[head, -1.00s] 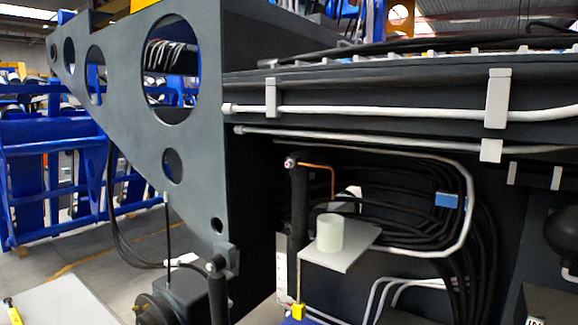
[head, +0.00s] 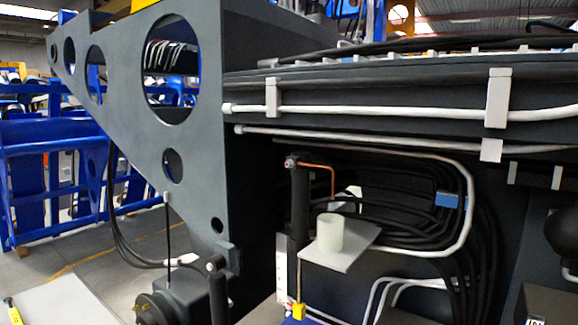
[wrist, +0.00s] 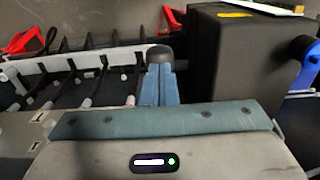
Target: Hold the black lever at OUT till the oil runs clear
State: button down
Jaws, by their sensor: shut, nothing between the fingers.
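My gripper (wrist: 160,84) shows only in the wrist view, its two blue-grey fingers together and pointing away from the palm. A dark rounded end shows at the fingertips; I cannot tell whether it is finger padding or a thing behind. I cannot pick out the black lever or an OUT mark for certain. In the head view a whitish translucent cup (head: 329,232) stands upright on a small grey shelf (head: 341,258). A thin copper tube (head: 332,181) bends down above the cup from the top of a black upright cylinder (head: 299,210). No oil stream is distinguishable.
A grey chassis plate with round holes (head: 205,150) stands left of the recess. Black hoses (head: 425,215) and pale pipes (head: 400,112) run on the right. In the wrist view a large black box (wrist: 245,65) stands right of the fingers, with red brackets (wrist: 22,42) at left.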

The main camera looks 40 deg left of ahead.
jog(key=shift+f+b, duration=1.9)
jog(key=shift+f, duration=0.95)
jog(key=shift+r, duration=0.25)
dwell(0.4)
notch_tip(320, 180, up, 8)
jog(key=p, duration=0.6)
jog(key=shift+f+p, duration=0.2)
jog(key=shift+p, duration=0.2)
jog(key=shift+f, duration=0.1)
